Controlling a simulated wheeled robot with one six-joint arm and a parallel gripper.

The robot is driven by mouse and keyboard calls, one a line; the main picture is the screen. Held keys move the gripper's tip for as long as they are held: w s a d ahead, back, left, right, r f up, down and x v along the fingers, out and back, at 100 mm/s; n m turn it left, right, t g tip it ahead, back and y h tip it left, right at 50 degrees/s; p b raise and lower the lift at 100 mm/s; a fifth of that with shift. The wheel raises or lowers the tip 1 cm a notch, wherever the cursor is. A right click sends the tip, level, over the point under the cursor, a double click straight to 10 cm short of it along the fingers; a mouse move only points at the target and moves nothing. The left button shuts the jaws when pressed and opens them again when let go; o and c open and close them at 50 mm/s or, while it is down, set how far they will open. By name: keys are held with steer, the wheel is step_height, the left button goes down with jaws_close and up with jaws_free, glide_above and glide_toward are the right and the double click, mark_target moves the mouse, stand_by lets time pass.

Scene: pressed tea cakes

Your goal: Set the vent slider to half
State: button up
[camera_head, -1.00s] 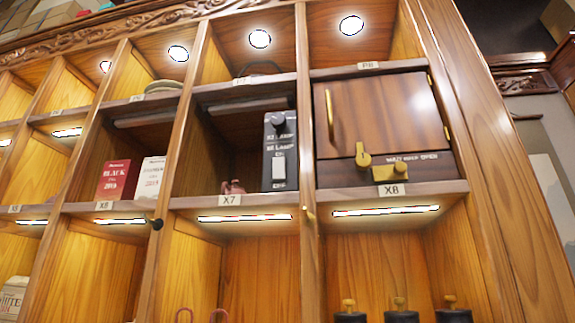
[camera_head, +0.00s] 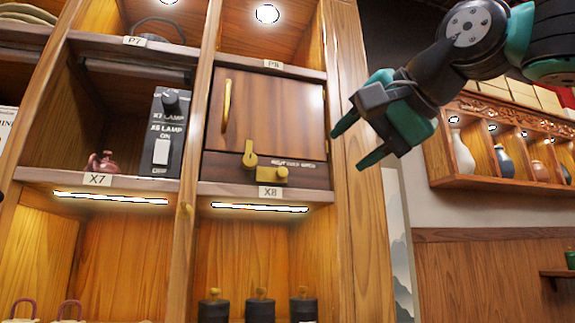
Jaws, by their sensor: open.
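The vent slider appears to be the brass block (camera_head: 277,174) on the dark strip below the cabinet door, with small lettering above it that is hard to read. It sits near the left end of that lettering. A brass turn latch (camera_head: 250,158) is just left of it. The wooden door (camera_head: 268,113), with a brass handle (camera_head: 227,106), is closed in the bay above label X8 (camera_head: 270,192). My gripper (camera_head: 352,147) is open and empty to the right of the cabinet, its fingers pointing left and down, apart from the slider.
A lamp switch box (camera_head: 165,133) and a small reddish pot (camera_head: 101,162) stand in the X7 bay on the left. Black canisters (camera_head: 260,307) with brass knobs stand below. A wooden post (camera_head: 357,200) edges the shelf. Vases stand on a wall shelf (camera_head: 500,184) at right.

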step_height(320, 180, up, 4)
steer(key=p, duration=0.5)
glide_toward(285, 171)
steer(key=shift+m+t+y, duration=0.3)
steer(key=shift+m+t, duration=0.1)
steer(key=x, duration=0.7)
steer(key=shift+w+a+f, duration=0.2)
steer(key=shift+w+f, duration=0.05)
steer(key=shift+f, duration=0.15)
steer(key=shift+w+a+f, duration=0.25)
steer(key=shift+w+a, duration=0.1)
steer(key=shift+w, duration=0.2)
jaws_close()
